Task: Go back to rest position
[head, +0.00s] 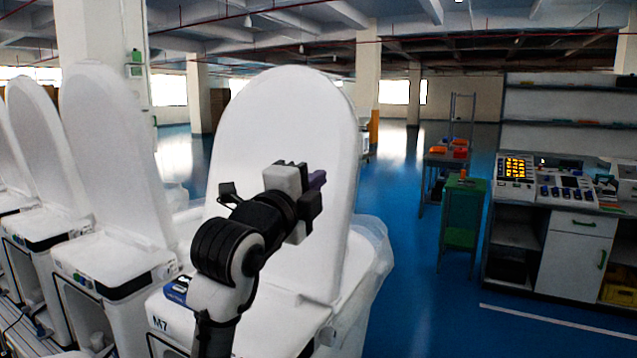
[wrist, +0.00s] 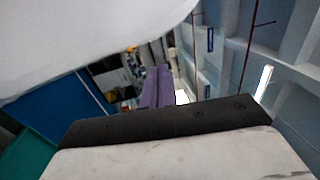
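My gripper (head: 317,179) is raised in front of the upright white lid (head: 283,120) of the nearest toilet (head: 240,325), marked M7. It points up and to the right, away from the toilet's body. In the wrist view its purple fingers (wrist: 156,88) lie side by side with no clear gap, and nothing shows between them. The white lid surface (wrist: 80,35) fills the upper left of the wrist view. The head view does not show whether gripper and lid touch.
More white toilets with raised lids (head: 110,150) stand in a row at left. A green cabinet (head: 462,215) and a control bench (head: 560,225) stand at right. Blue floor (head: 420,300) is open between the nearest toilet and the bench.

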